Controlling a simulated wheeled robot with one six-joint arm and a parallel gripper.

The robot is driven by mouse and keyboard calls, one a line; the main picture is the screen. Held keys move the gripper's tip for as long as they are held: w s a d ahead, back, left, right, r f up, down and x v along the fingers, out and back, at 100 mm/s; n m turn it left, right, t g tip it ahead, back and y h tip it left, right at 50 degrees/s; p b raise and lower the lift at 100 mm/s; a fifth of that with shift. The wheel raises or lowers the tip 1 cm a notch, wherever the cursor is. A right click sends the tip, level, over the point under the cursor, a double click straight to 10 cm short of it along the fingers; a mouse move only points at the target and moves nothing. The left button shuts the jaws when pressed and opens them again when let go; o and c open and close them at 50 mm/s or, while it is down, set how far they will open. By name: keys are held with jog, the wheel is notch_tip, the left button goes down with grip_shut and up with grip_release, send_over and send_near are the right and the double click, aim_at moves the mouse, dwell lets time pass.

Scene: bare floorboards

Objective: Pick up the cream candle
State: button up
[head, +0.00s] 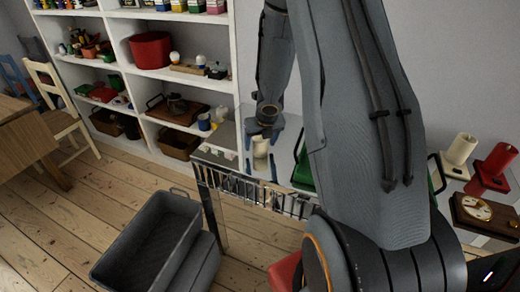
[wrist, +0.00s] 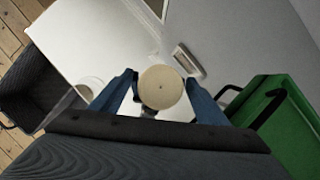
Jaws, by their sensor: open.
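A cream candle (head: 261,148) stands upright on the white-topped table (head: 229,134) in the head view. In the wrist view its round top (wrist: 161,87), with a small dark wick spot, lies between the two blue fingers. My gripper (wrist: 160,92) is open, with one finger on each side of the candle. A gap shows beside the right finger; at the left finger I cannot tell whether it touches. In the head view my gripper (head: 266,128) is right above and around the candle's top. The candle's lower part is hidden in the wrist view.
A clear glass (wrist: 88,88) stands left of the fingers. A green crate (wrist: 287,130) is at the right. Grey bins (head: 150,237) sit on the floor.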

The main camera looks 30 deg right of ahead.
jog(key=c, duration=1.3)
jog(key=shift+o, duration=0.2)
jog(key=shift+r, duration=0.2)
